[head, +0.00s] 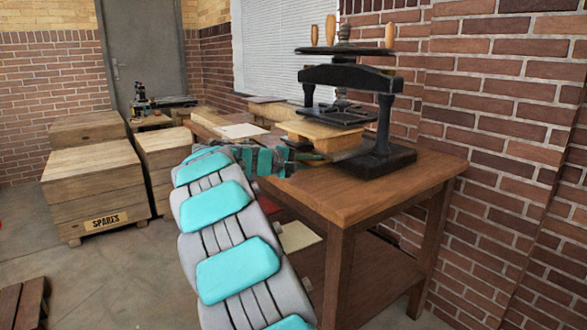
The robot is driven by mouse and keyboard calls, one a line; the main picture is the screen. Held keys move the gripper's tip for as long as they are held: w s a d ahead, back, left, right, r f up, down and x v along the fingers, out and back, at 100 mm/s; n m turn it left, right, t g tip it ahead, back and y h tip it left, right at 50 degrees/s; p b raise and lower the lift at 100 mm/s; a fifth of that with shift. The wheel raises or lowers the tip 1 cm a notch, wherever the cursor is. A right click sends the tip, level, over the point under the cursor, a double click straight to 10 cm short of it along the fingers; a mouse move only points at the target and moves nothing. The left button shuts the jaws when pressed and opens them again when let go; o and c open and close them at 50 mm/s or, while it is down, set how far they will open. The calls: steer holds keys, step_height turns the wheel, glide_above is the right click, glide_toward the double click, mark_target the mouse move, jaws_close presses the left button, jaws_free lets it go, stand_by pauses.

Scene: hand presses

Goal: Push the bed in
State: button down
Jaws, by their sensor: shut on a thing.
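A black hand press (352,76) stands on a wooden table, with a crossbar, posts and a round plate bearing wooden handles above. Its bed (322,131), a light wooden slab, sticks out of the press to the left, towards my arm. My arm reaches up from the lower middle, and my gripper (290,160) is at the near left edge of the bed, just below the slab. It is shut on the bed's near end; the exact grip is small and partly hidden by the gripper itself.
The wooden table (400,185) has bare top at its front right and a lower shelf. Papers (243,130) lie on the bench behind. Crates (95,185) stand at the left. A brick wall (500,120) closes off the right.

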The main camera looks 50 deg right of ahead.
steer(key=shift+r+x, duration=0.15)
steer(key=shift+x, duration=0.7)
steer(key=shift+r+x, duration=0.2)
steer(key=shift+x, duration=0.6)
steer(key=shift+d, duration=0.1)
steer(key=c, duration=0.9)
jaws_free()
steer(key=shift+b+v, duration=0.45)
steer(key=shift+v, duration=3.5)
